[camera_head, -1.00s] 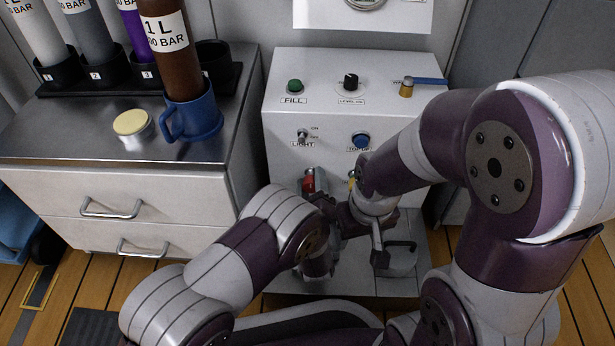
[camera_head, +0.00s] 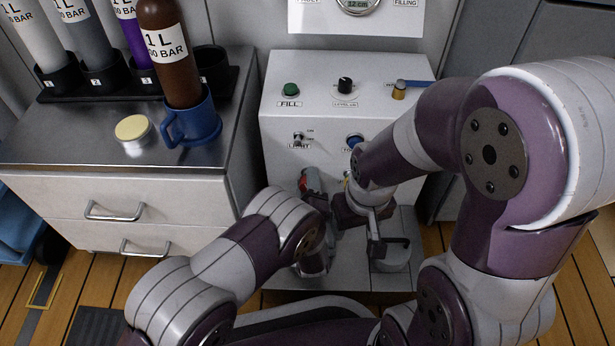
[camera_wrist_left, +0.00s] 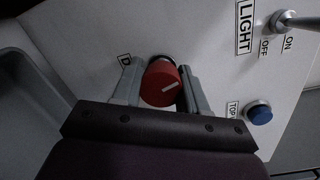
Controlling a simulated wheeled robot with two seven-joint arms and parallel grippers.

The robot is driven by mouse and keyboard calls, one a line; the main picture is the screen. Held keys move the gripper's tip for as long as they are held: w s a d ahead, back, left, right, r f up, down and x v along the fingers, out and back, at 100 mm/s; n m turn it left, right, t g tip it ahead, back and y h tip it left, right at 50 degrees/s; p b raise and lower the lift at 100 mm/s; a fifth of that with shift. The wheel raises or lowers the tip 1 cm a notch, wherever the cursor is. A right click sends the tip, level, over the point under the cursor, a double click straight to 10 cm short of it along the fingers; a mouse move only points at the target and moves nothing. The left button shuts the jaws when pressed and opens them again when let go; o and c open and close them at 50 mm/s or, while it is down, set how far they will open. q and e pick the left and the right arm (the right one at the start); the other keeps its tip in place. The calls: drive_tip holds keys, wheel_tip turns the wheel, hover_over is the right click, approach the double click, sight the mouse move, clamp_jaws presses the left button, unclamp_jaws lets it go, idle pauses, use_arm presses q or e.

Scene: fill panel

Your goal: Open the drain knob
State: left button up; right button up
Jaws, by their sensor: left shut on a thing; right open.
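In the head view, only a bit of the red knob (camera_head: 303,183) shows beside my left gripper (camera_head: 311,190), at the lower left of the panel front. My right gripper (camera_head: 388,245) is open and empty, low in front of the panel, to the right of the left one.
The white panel (camera_head: 285,130) carries a green fill button (camera_head: 291,89), a black level knob (camera_head: 345,85), a light switch (camera_head: 298,137) and a blue button (camera_head: 355,141). A cabinet (camera_head: 100,160) stands left, with a blue mug (camera_head: 196,125) holding a brown bottle (camera_head: 162,30).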

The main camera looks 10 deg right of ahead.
use_arm(q)
drive_tip(key=n+p, duration=0.1)
drive_tip(key=n, duration=0.1)
drive_tip(key=n+p, duration=0.2)
drive_tip(key=shift+d+r+h, duration=0.15)
drive_tip(key=shift+r+h, duration=0.05)
drive_tip(key=shift+h, duration=0.1)
drive_tip(key=n+p, duration=0.2)
drive_tip(key=n, duration=0.1)
drive_tip(key=shift+n+g, duration=0.4)
drive_tip(key=n+p, duration=0.1)
drive_tip(key=n, duration=0.3)
drive_tip(key=shift+h+p, duration=0.3)
drive_tip(key=n+p, duration=0.1)
drive_tip(key=n, duration=0.2)
drive_tip(key=n+h+p, duration=0.1)
drive_tip(key=n, duration=0.3)
drive_tip(key=shift+n, duration=0.3)
drive_tip(key=n, duration=0.8)
drive_tip(key=shift+n+h, duration=0.4)
drive_tip(key=n, duration=0.4)
drive_tip(key=shift+w+a+n, duration=0.1)
drive_tip(key=shift+a+n, duration=0.15)
drive_tip(key=shift+n, duration=0.15)
drive_tip(key=shift+t, duration=0.3)
